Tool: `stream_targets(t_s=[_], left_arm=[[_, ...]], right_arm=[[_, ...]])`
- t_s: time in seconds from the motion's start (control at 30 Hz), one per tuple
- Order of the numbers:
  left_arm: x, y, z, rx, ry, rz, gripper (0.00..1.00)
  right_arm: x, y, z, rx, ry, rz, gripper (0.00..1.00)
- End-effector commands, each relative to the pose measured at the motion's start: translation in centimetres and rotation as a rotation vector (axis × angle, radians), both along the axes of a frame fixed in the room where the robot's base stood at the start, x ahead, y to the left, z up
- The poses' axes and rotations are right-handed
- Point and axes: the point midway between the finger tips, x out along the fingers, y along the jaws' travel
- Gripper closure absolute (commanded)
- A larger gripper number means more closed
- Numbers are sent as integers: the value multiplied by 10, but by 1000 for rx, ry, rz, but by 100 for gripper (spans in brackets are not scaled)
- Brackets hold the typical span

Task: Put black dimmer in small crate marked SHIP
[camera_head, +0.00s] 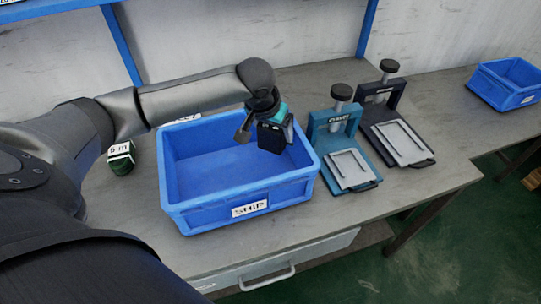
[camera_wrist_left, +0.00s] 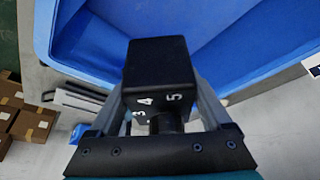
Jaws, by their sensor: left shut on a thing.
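The black dimmer (camera_wrist_left: 158,72) is a small dark block with white numbers, seen in the left wrist view between the two grey fingers of my left gripper (camera_head: 262,138), which is shut on it. The blue crate marked SHIP (camera_head: 249,209) stands on the workbench with its white label facing the front. In the head view my left gripper is over the right part of this crate. The crate's blue walls (camera_wrist_left: 90,40) show beyond the dimmer in the left wrist view. The crate floor that shows is bare; part is hidden by my gripper. My right gripper is not in view.
Two press-like fixtures, one teal (camera_head: 337,128) and one dark (camera_head: 383,108), stand close to the crate's right. A dark green item (camera_head: 121,158) with a white label lies to its left. Another blue crate (camera_head: 509,82) sits at the far right.

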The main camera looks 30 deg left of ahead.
Motion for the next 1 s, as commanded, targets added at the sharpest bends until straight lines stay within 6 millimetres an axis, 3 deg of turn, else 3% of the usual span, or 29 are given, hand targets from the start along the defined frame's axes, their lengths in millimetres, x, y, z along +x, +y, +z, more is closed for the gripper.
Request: stream_targets(t_s=[0.03, 0.2, 0.47, 0.7, 1.0], left_arm=[[0, 0, -17, 0, 2, 1, 79], [0, 0, -50, 0, -1, 1, 79], [0, -1, -69, 0, 0, 1, 79], [0, -1, -103, 0, 0, 1, 79], [0, -1, -104, -1, -2, 0, 79]], right_arm=[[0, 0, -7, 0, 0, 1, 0], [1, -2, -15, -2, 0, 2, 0], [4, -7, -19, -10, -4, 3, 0], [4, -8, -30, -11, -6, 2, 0], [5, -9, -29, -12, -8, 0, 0]])
